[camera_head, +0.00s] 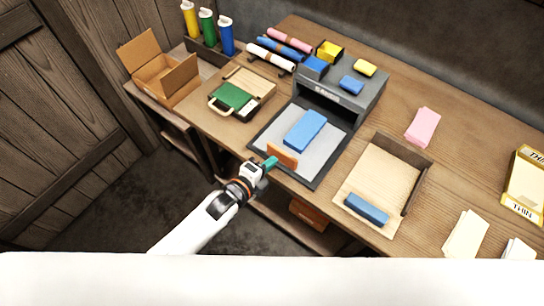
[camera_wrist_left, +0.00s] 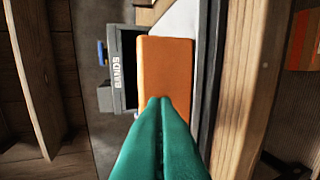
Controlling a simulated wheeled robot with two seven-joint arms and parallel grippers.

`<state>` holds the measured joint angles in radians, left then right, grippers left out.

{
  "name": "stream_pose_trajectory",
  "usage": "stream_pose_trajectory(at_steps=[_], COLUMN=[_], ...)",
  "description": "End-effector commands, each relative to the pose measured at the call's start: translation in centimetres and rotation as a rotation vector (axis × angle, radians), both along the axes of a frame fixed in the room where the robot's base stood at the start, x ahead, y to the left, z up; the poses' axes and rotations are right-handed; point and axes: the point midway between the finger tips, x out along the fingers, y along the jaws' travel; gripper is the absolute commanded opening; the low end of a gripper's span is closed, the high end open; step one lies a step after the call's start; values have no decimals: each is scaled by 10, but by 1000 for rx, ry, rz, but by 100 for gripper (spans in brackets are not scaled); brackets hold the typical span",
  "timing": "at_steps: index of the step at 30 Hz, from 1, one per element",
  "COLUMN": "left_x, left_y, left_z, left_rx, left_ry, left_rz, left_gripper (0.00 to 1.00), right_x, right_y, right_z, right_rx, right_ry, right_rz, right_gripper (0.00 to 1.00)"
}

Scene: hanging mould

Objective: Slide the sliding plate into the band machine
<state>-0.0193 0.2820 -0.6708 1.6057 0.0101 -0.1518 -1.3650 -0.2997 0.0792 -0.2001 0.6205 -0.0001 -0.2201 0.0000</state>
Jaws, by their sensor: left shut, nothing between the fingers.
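The band machine (camera_head: 347,97) is a grey box with a dark front opening at the back of the bench; its BANDS lettering also shows in the left wrist view (camera_wrist_left: 117,72). In front of it the light grey sliding plate (camera_head: 284,136) lies on a dark-edged bed, out of the opening. A blue block (camera_head: 305,130) lies on the plate, and an orange upright piece (camera_head: 282,156) stands at its near edge. My left gripper (camera_head: 271,162) is shut and empty, its teal fingertips at the near side of the orange piece (camera_wrist_left: 165,72). Whether they touch cannot be told. My right gripper is not in view.
Left of the plate are a wooden board with a green piece (camera_head: 235,96) and an open cardboard box (camera_head: 163,75). Right is a wooden tray (camera_head: 384,170) with a blue block. Small blocks sit on the machine. The bench's front edge lies under my left wrist.

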Motion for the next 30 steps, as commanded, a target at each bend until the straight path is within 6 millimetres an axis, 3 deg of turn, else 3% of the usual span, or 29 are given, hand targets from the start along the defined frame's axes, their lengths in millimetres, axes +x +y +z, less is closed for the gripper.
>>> stream_pose_trajectory(at_steps=[5, 20, 26, 30], left_x=[11, 15, 35, 60], left_y=[-8, -11, -25, -43], left_z=[0, -1, -2, -3], left_rx=[0, -1, -1, -3], left_ry=[0, 1, -4, -4], left_rz=[-1, 0, 1, 1], left_gripper=[0, 0, 0, 0], right_x=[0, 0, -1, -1], right_y=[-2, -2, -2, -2], right_z=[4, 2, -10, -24], right_rx=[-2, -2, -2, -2], right_ry=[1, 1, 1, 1], right_rz=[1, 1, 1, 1], right_gripper=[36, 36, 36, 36])
